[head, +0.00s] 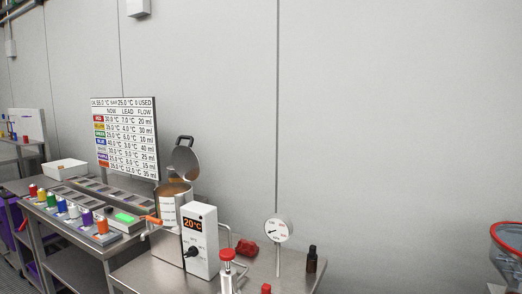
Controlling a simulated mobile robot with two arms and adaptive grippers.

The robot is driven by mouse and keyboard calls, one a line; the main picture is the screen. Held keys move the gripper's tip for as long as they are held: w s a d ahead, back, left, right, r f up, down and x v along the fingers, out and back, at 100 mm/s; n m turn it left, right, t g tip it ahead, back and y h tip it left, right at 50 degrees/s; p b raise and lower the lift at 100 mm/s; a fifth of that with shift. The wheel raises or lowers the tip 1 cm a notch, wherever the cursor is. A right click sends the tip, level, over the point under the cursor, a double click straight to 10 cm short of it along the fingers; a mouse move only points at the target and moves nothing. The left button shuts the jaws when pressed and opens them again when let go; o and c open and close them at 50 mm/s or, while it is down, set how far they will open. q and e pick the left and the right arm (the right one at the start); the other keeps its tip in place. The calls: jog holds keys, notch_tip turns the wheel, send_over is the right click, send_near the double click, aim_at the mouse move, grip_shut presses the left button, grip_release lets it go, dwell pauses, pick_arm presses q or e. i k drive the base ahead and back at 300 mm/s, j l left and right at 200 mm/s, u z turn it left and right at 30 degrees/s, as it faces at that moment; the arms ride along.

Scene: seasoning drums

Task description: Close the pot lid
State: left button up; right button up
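The metal pot (167,238) stands on the steel bench behind a white control box (201,241) that reads 20 °C. Its grey lid (185,163) is tilted up and open at the pot's back right, with a dark handle on top. Brownish content shows at the pot's mouth. Neither of my grippers is in the head view.
A display board (125,138) stands behind the bench. Several coloured containers (73,211) line the left bench. A dial gauge (277,231), a dark bottle (312,259) and a red-topped fitting (227,256) stand right of the pot.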

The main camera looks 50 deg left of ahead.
aim_at(186, 163)
jog(key=u, duration=2.05)
jog(key=j+z, duration=0.2)
jog(key=j, duration=1.45)
